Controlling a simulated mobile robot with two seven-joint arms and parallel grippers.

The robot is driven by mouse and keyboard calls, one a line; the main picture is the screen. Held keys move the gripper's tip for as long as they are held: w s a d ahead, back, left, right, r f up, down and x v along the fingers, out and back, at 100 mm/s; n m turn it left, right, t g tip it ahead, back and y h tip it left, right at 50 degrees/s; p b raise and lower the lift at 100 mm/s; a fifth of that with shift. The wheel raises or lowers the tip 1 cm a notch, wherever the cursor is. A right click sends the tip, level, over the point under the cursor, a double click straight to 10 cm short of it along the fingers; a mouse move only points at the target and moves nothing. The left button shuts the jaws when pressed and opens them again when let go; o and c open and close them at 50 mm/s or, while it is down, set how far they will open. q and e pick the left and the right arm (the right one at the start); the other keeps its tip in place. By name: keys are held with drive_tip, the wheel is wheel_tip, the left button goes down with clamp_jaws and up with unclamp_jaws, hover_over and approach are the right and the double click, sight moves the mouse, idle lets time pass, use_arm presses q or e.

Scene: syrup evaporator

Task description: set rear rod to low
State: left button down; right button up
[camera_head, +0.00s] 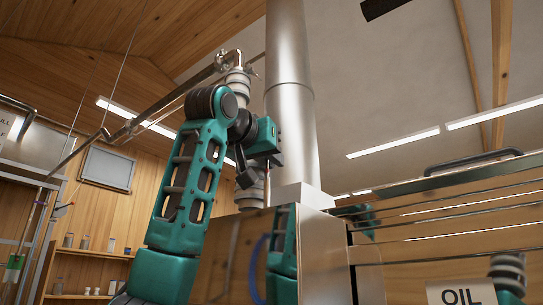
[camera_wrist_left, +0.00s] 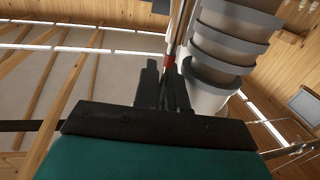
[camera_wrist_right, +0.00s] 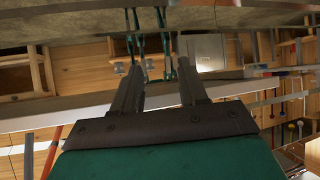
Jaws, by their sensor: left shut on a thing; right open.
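A thin rod (camera_wrist_left: 180,32) with a red band runs between the fingers of my left gripper (camera_wrist_left: 166,84) in the left wrist view, and the gripper is shut on it. I cannot tell from the picture whether it is the rear rod, and no low mark shows. In the head view my left gripper (camera_head: 248,166) is raised in front of the tall steel stack, with its fingertips hard to make out. My right gripper (camera_wrist_right: 160,82) is open and empty in the right wrist view, its fingers apart below several green hanging strips (camera_wrist_right: 162,45).
The steel stack (camera_head: 290,95) rises beside my left arm. Stacked grey cylinders (camera_wrist_left: 225,50) are close to my left gripper. A sloping bar (camera_head: 165,103) crosses the upper left.

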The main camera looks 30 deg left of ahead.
use_arm(q)
drive_tip(key=shift+w+f, duration=0.1)
drive_tip(key=shift+f, duration=0.45)
use_arm(e)
drive_tip(key=shift+f, duration=0.45)
use_arm(q)
drive_tip(key=c, duration=1.3)
unclamp_jaws()
drive_tip(key=shift+r, duration=0.1)
drive_tip(key=shift+s, duration=0.2)
drive_tip(key=s+b, duration=0.1)
drive_tip(key=s, duration=0.3)
drive_tip(key=s+d+b, duration=0.1)
drive_tip(key=s, duration=0.3)
drive_tip(key=s+b, duration=0.1)
drive_tip(key=s, duration=0.3)
drive_tip(key=shift+s+d, duration=0.3)
drive_tip(key=shift+s, duration=0.05)
use_arm(e)
wheel_tip(320, 180, down, 3)
drive_tip(key=shift+r, duration=0.1)
use_arm(q)
drive_tip(key=shift+w, duration=0.1)
